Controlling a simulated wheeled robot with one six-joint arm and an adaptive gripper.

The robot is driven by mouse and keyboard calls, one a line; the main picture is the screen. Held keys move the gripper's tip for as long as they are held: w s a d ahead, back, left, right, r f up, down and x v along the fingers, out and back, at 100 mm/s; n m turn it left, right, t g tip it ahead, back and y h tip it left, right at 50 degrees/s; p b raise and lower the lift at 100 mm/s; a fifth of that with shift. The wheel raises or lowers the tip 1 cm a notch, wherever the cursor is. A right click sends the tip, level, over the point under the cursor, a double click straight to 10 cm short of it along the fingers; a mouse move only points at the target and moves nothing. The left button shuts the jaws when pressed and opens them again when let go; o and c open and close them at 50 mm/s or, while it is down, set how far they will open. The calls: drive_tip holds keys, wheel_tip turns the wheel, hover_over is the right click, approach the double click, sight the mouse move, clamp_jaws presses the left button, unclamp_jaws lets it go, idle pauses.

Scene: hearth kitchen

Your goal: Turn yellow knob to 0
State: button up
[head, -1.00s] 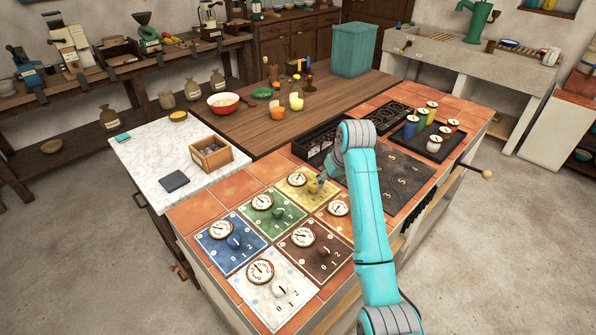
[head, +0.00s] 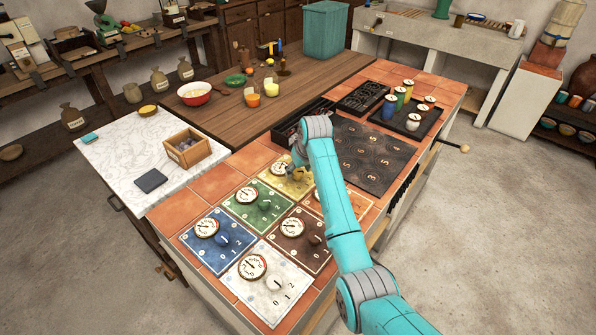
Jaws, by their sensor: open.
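The yellow panel (head: 287,189) lies at the far end of the coloured dial panels on the tiled counter. Its knob and white gauge are largely hidden by my gripper and are too small to make out, so I cannot tell the knob's setting. My gripper (head: 290,169) is open and hangs low over the yellow panel, with the wrist bent down from the upper right. I cannot tell whether its fingers touch the knob or stand around it.
Green (head: 262,206), blue (head: 213,250), brown (head: 297,250) and white (head: 268,290) panels carry their own gauges and knobs close by. An orange panel (head: 352,205) is partly behind my arm. A wooden box (head: 194,151) stands left, and a black hob (head: 378,158) right.

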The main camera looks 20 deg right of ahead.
drive_tip(key=shift+w+f, duration=0.25)
drive_tip(key=shift+f, duration=0.3)
drive_tip(key=c, duration=1.1)
